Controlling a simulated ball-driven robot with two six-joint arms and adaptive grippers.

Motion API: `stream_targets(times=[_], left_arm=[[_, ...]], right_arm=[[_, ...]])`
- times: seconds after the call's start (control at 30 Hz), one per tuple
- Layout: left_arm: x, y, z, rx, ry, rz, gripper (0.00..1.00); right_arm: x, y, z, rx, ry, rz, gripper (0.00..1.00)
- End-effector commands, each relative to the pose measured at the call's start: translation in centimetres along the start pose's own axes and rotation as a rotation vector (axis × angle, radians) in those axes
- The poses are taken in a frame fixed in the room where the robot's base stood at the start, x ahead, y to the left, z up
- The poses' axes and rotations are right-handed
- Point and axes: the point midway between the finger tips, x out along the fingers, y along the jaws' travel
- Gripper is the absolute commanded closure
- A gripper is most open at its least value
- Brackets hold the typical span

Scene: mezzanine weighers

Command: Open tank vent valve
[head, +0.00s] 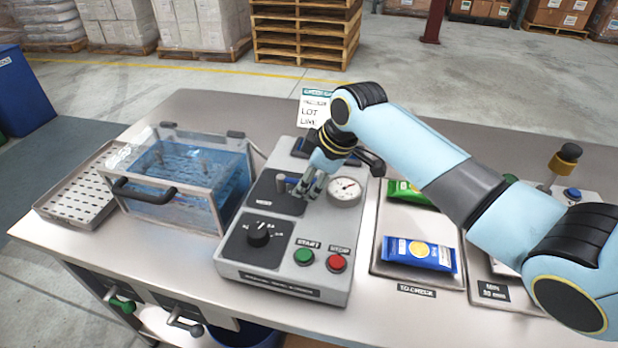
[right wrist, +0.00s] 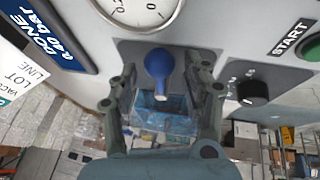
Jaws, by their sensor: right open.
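The grey control box (head: 230,268) stands on the bench with a dark valve plate (head: 262,203) on its top. The valve's blue handle (right wrist: 159,66) shows in the right wrist view, between the two fingers of my right gripper (right wrist: 163,100). I cannot tell whether either finger touches it. My left gripper is not in view.
A round gauge (head: 345,189), black knob (head: 258,235), green START button (head: 303,257) and red button (head: 337,263) are on the box. A clear water tank (head: 172,211) stands left, beside a perforated tray (head: 78,203). Right, a tray (head: 388,267) holds packets (head: 419,253).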

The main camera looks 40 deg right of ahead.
Motion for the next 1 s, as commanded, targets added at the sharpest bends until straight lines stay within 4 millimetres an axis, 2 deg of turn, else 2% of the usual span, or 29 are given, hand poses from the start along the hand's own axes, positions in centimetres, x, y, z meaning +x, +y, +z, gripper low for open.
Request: stream_targets(times=[0.1, 0.33, 0.7, 1.0], left_arm=[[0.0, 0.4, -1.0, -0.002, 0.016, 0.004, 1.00], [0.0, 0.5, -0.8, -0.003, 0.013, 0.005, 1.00], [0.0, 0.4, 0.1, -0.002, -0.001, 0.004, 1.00], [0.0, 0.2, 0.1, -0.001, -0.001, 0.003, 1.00]], right_arm=[[0.5, 0.0, -0.1, 0.000, 0.001, 0.001, 0.52], [0.6, 0.0, -0.1, 0.000, 0.001, 0.001, 0.52], [0.6, 0.0, 0.0, 0.000, 0.001, 0.001, 0.99], [0.6, 0.0, 0.0, 0.000, 0.000, 0.000, 1.00]])
